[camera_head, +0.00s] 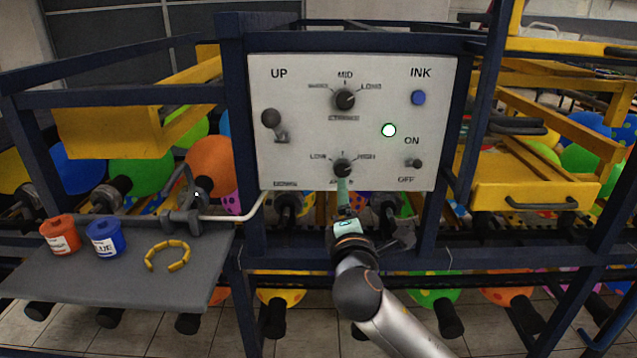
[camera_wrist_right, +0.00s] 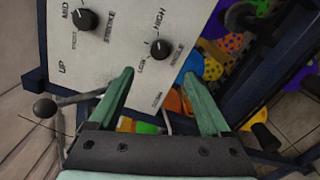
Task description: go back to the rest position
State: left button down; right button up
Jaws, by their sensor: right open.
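My right gripper (camera_head: 342,190) is raised in front of the lower edge of the white control panel (camera_head: 310,130), just below the LOW–HIGH knob (camera_head: 342,168). In the right wrist view its two green fingers (camera_wrist_right: 160,78) are spread apart with nothing held between them. The LOW–HIGH knob (camera_wrist_right: 160,48) lies beyond and between the fingertips there; I cannot tell how far away it is. My left gripper is in neither view.
A grey shelf (camera_head: 110,285) with jars stands left. Dark blue frame bars (camera_head: 290,258) surround my gripper.

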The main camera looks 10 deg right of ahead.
jog(key=s+a+f+m+g+y, duration=0.2)
jog(key=s+f+m, duration=0.15)
jog(key=f, duration=0.85)
jog(key=s+a+f+m+g+y, duration=0.1)
jog(key=s+f+m+g+y, duration=0.3)
jog(key=f, duration=0.7)
jog(key=s+f+m+g, duration=0.1)
jog(key=s+f+m, duration=0.3)
jog(key=s+f, duration=0.4)
jog(key=s+f+m+g+y, duration=0.1)
jog(key=s+f+m, duration=0.4)
jog(key=s, duration=1)
notch_tip(320, 180, down, 3)
jog(key=shift+d+f, duration=0.2)
jog(key=shift+d, duration=0.05)
jog(key=shift+c, duration=0.3)
